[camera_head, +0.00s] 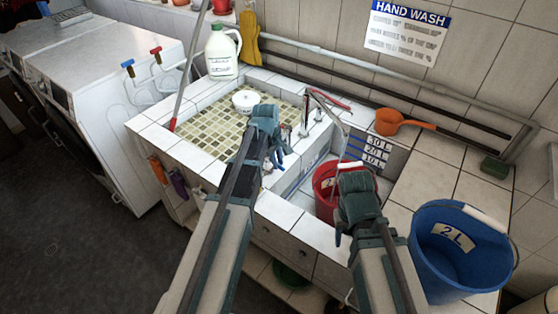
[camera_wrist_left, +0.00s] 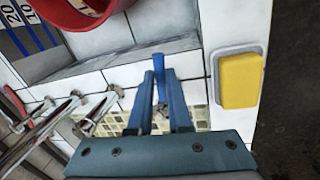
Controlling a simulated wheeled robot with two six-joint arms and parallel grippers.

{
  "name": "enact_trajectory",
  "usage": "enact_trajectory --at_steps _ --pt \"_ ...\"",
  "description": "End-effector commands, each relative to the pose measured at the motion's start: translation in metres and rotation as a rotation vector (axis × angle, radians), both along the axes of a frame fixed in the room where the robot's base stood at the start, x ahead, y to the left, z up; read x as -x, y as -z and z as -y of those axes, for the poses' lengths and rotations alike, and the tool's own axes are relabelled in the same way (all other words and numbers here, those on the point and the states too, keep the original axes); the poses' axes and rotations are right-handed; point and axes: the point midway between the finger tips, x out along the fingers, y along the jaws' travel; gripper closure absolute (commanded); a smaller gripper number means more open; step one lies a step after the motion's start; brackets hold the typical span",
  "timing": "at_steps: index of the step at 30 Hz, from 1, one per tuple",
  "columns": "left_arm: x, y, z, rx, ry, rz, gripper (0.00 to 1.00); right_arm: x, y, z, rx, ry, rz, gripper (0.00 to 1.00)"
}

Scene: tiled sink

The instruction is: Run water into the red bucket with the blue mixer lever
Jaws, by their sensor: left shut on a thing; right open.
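The red bucket (camera_head: 324,187) stands in the right-hand basin below the tap, beside a 10/20/30 L scale. Part of it shows at the top left of the left wrist view (camera_wrist_left: 75,18). My left gripper (camera_head: 277,158) is over the divider between the basins. In the left wrist view, its blue fingers (camera_wrist_left: 160,100) are shut around a slim blue piece, which looks like the blue mixer lever (camera_wrist_left: 158,68). A red-tipped lever (camera_head: 334,101) lies near the wall. My right gripper (camera_head: 342,228) is open in front of the bucket; its fingers are mostly hidden. No water stream is visible.
A blue 2 L bucket (camera_head: 455,262) stands at the right. An orange ladle (camera_head: 398,123) and green sponge (camera_head: 494,167) lie on the counter. A white jug (camera_head: 221,52) stands behind the left tiled basin. A yellow sponge (camera_wrist_left: 240,80) sits in a holder.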

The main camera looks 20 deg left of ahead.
Motion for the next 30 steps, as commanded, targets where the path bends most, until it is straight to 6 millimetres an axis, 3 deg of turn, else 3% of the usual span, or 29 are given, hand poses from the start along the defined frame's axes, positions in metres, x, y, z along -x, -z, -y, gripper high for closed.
enact_trajectory --at_steps 8,9,14,23,30 --pt "0.001 0.000 0.000 0.001 0.009 -0.001 1.00 0.000 0.000 0.000 0.000 0.000 0.000 0.50" --pt "0.001 0.000 0.000 0.001 0.009 -0.001 0.81 0.000 0.000 0.000 0.000 0.000 0.000 0.50" --pt "0.001 0.000 0.000 0.000 0.009 0.000 0.53 0.000 0.000 0.000 0.000 0.000 0.000 0.50" --pt "0.001 0.000 0.000 0.000 0.008 0.000 0.53 0.000 0.000 0.000 0.000 0.000 0.000 0.50" --pt "0.002 -0.011 -0.001 0.000 0.008 0.000 0.53 0.000 -0.011 0.000 0.000 0.000 0.000 0.50"
